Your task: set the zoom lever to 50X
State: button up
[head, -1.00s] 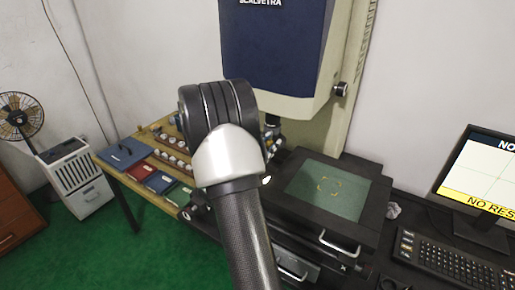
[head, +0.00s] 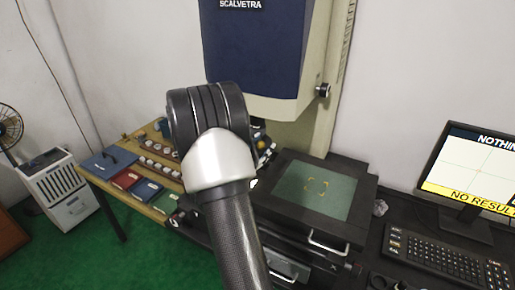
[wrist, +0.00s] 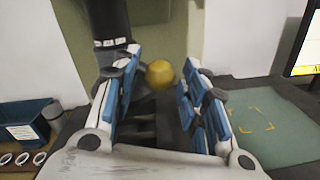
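The yellow ball knob (wrist: 159,74) of a lever shows in the wrist view between the tips of my gripper (wrist: 158,88). The two blue-padded fingers stand apart with a gap on both sides of the knob. I cannot tell how deep the knob sits between them, and no clear contact shows. A black lens tube (wrist: 108,22) with small white labels hangs just beyond the left finger; the labels are too small to read. In the head view my arm hides my gripper and most of the lens area below the blue Scalvetra measuring machine housing (head: 255,50).
The machine's stage with a green glass plate (head: 316,190) lies right of my arm. A keyboard (head: 445,262) and a monitor (head: 470,170) stand further right. A wooden side table at left holds a blue case (head: 108,162) and rings (head: 160,165). A blue bin (wrist: 25,127) shows at lower left.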

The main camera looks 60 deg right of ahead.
jog(key=shift+o, duration=0.3)
jog(key=shift+s+d+r, duration=0.1)
jog(key=shift+s+d, duration=0.15)
jog(key=shift+d, duration=0.05)
jog(key=shift+a, duration=0.1)
jog(key=shift+w+a, duration=0.15)
jog(key=shift+a, duration=0.2)
jog(key=w+a, duration=0.1)
jog(key=a, duration=1)
jog(key=shift+a, duration=0.15)
